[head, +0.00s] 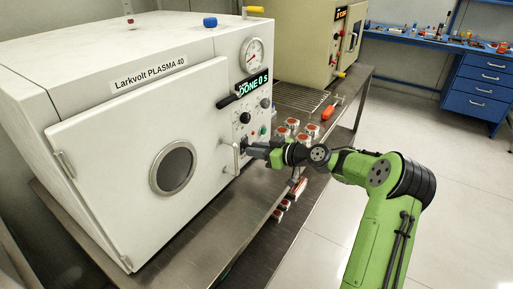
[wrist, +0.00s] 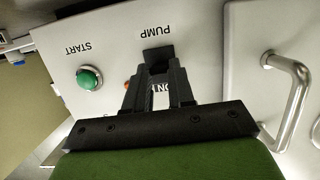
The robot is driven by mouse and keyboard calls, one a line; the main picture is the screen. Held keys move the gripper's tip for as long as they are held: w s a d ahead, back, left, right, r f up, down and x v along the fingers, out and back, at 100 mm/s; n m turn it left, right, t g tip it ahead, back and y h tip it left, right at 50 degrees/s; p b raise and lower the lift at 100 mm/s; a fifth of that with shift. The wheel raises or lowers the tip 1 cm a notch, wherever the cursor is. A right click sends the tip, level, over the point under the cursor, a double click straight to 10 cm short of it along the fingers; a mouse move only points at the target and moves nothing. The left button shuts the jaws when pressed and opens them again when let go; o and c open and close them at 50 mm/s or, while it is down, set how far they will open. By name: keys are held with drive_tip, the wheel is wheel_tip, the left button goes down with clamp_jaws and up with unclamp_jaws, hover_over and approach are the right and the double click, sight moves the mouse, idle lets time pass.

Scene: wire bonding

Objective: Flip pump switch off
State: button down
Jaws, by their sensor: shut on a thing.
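The white plasma machine (head: 85,125) labelled "Larkvolt PLASMA 40" stands on a metal bench, its display (head: 252,84) reading "DONE 0 S". In the wrist view, the black pump switch (wrist: 158,54) sits under the upside-down "PUMP" label on the white control panel. My gripper (head: 250,150) reaches the lower part of this panel in the head view. In the wrist view, the fingers of my gripper (wrist: 158,74) are closed together at the switch and hide much of it. Part of an "ON" label shows between the fingers. The switch's exact position is hidden.
A green start button (wrist: 89,78) is on the panel beside the switch. The metal door handle (wrist: 290,98) stands out on the other side, close to my gripper. Several small red-and-white containers (head: 294,124) stand on the bench behind my arm.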

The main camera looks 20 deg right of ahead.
drive_tip(key=shift+f+t, duration=0.25)
drive_tip(key=shift+t, duration=0.25)
drive_tip(key=shift+y, duration=0.3)
drive_tip(key=c, duration=1)
unclamp_jaws()
drive_tip(key=shift+o, duration=0.2)
drive_tip(key=p+v, duration=0.3)
drive_tip(key=v, duration=1.2)
drive_tip(key=shift+s+d, duration=0.15)
drive_tip(key=shift+s, duration=0.25)
